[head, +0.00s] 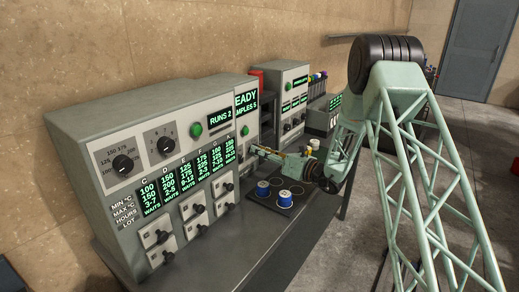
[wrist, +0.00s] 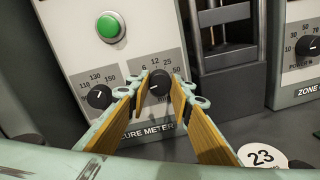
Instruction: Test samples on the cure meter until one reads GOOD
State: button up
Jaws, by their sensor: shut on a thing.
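The cure meter (wrist: 70,30) fills the left of the wrist view, with a green button (wrist: 111,27), a left dial (wrist: 100,97) marked 110, 130, 150 and a right dial (wrist: 159,84) marked 6, 12, 25, 50. My gripper (wrist: 160,98) has its wooden-faced fingers closed around the right dial's black knob. In the head view my gripper (head: 258,150) reaches the meter's front, and a partly hidden display (head: 246,101) reads "...EADY" and "...MPLES 5". Blue samples with white tops (head: 263,187) (head: 285,197) sit on a dark tray (head: 293,211). A white disc marked 23 (wrist: 262,156) shows in the wrist view.
A long grey control unit (head: 150,140) with dials, green readouts and a "RUNS 2" display stands left on the bench (head: 225,250). Another grey unit (head: 290,72) and a rack of coloured items (head: 318,78) stand farther back. The front bench top is clear.

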jog(key=m+p, duration=0.4)
jog(key=m, duration=0.1)
dwell(0.5)
jog(key=o, duration=0.8)
jog(key=shift+o, duration=0.2)
jog(key=shift+d, duration=0.15)
jog(key=v, duration=1.1)
jog(key=shift+s+d, duration=0.2)
jog(key=shift+d, duration=0.15)
jog(key=shift+r, duration=0.1)
